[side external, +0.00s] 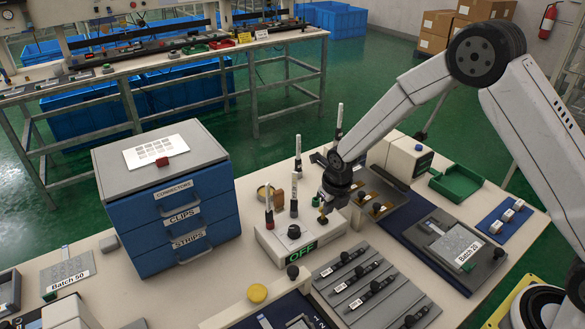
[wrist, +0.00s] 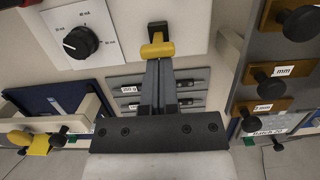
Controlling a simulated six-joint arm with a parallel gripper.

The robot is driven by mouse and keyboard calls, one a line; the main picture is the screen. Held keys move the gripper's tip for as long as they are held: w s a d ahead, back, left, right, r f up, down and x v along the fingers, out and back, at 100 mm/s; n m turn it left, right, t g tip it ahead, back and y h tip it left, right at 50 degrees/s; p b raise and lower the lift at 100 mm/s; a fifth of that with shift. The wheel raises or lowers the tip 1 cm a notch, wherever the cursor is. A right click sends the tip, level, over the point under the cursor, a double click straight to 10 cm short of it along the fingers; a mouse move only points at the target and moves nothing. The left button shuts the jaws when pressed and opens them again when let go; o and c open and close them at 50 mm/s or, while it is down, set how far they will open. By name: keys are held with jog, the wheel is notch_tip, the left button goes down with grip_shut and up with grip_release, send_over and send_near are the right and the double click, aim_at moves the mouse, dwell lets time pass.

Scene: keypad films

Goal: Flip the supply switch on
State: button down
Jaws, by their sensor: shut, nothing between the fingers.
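The supply box (side external: 270,240) is a pale box on the bench with a green "OFF" sign (side external: 302,250) on its front. A black dial (wrist: 82,42) with mA marks sits on its top. The supply switch (wrist: 157,47) has a yellow tip and a black base, and it also shows small in the side view (side external: 322,217). My gripper (wrist: 159,62) is shut and empty, with its fingertips right at the yellow tip. I cannot tell whether they touch. In the side view my gripper (side external: 326,206) is just above the switch, partly hiding it.
A grey rack of labelled strips (side external: 370,285) lies in front of the box. Upright pens (side external: 298,155) stand behind it. A blue drawer cabinet (side external: 170,210) is at left. Brown blocks with black knobs (wrist: 270,77) are close on the right in the wrist view.

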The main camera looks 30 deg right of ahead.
jog(key=shift+w+r, duration=0.1)
jog(key=shift+w, duration=0.65)
jog(key=shift+r, duration=0.15)
jog(key=shift+r, duration=0.7)
jog(key=shift+s, duration=0.15)
notch_tip(320, 180, up, 9)
jog(key=w, duration=0.2)
jog(key=shift+w, duration=0.4)
dwell(0.5)
jog(key=shift+s, duration=0.1)
dwell(0.3)
